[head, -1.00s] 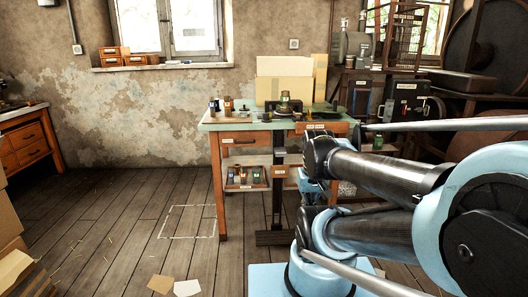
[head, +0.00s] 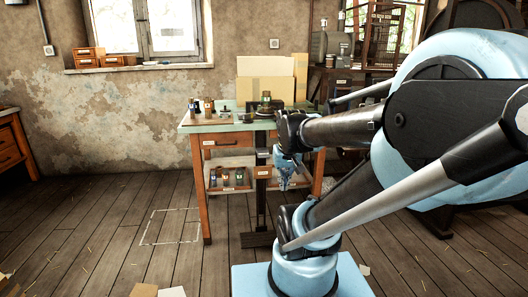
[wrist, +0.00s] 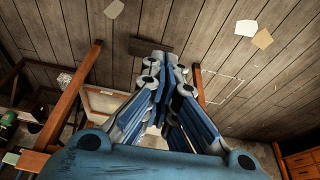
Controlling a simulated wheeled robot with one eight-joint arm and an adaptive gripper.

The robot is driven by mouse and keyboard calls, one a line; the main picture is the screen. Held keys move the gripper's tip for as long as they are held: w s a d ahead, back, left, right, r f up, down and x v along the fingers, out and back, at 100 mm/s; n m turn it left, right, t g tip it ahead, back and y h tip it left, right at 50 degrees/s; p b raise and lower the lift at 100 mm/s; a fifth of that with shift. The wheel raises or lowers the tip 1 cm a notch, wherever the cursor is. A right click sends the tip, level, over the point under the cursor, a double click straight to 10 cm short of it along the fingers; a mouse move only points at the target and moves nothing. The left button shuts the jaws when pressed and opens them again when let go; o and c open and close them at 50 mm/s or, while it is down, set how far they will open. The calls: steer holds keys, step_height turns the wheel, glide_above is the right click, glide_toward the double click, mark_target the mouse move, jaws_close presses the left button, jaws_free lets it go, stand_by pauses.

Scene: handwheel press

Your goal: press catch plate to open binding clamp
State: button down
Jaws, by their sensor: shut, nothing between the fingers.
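A dark flat plate (head: 257,239) lies at floor level at the foot of a dark post under the workbench, likely the catch plate. In the wrist view the dark plate (wrist: 150,47) shows just beyond my fingertips. I cannot pick out the binding clamp for sure; a dark device with a green top (head: 265,101) stands on the bench. My blue gripper (head: 283,186) hangs fingers down in front of the bench's right part, above floor level. In the wrist view my gripper (wrist: 167,64) has its fingers together, with nothing seen between them.
The workbench (head: 215,127) has wooden legs and a lower shelf with small jars. Cardboard (head: 268,88) stands at its back. Shelving and machinery stand at right. The floor at left is open.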

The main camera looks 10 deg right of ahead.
steer(key=w+r+t, duration=0.2)
steer(key=w, duration=1.8)
steer(key=w+r+t, duration=0.2)
steer(key=w+t, duration=0.1)
steer(key=w, duration=1.7)
steer(key=shift+w, duration=0.2)
steer(key=shift+a, duration=0.1)
steer(key=shift+w, duration=0.1)
glide_above(264, 155)
step_height(264, 155, down, 7)
steer(key=shift+w, duration=0.1)
step_height(264, 155, down, 3)
steer(key=shift+r, duration=0.1)
steer(key=shift+f, duration=0.6)
